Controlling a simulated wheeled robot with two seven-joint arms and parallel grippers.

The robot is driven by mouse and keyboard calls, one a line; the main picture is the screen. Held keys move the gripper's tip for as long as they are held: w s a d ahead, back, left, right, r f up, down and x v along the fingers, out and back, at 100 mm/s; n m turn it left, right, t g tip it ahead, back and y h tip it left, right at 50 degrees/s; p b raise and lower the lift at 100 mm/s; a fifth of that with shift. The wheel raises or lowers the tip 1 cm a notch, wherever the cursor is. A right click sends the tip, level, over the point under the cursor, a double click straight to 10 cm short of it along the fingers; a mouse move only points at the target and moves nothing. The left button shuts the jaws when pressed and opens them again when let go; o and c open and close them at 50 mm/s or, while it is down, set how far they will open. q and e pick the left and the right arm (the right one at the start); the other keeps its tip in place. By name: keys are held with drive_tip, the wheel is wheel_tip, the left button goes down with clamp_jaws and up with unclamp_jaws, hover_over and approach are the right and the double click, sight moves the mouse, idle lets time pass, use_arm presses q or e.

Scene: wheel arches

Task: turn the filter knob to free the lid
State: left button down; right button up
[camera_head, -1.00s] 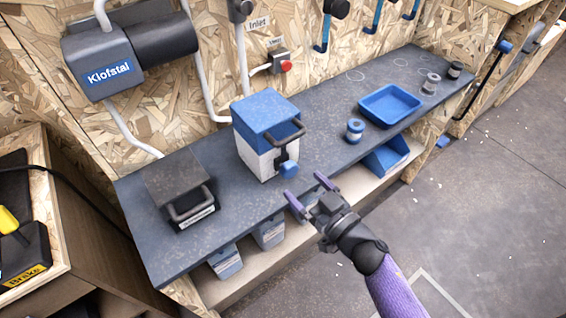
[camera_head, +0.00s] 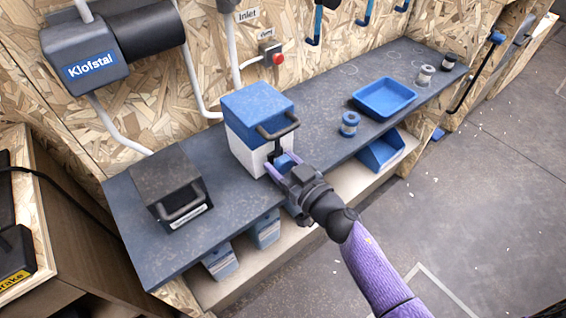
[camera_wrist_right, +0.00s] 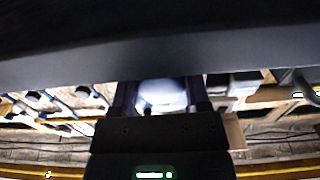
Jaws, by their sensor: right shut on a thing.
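The filter box (camera_head: 252,117) stands on the dark bench, with a blue upper part, a white lower part and a dark handle (camera_head: 279,126) on its front. The blue filter knob (camera_head: 285,161) sits low on the front of the box. My right gripper (camera_head: 282,166) is shut on the knob, its purple fingers on either side of it. In the right wrist view a pale, overexposed round shape (camera_wrist_right: 161,95) lies between the fingers. The gripper partly hides the knob in the head view. My left gripper is not in view.
A dark box with a handle (camera_head: 168,187) stands left on the bench (camera_head: 222,180). A blue tray (camera_head: 384,98), a small blue-and-white canister (camera_head: 349,124) and two small cylinders (camera_head: 426,75) are to the right. A red button (camera_head: 277,58) is on the wall behind.

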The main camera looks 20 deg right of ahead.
drive_tip(key=shift+c, duration=1.2)
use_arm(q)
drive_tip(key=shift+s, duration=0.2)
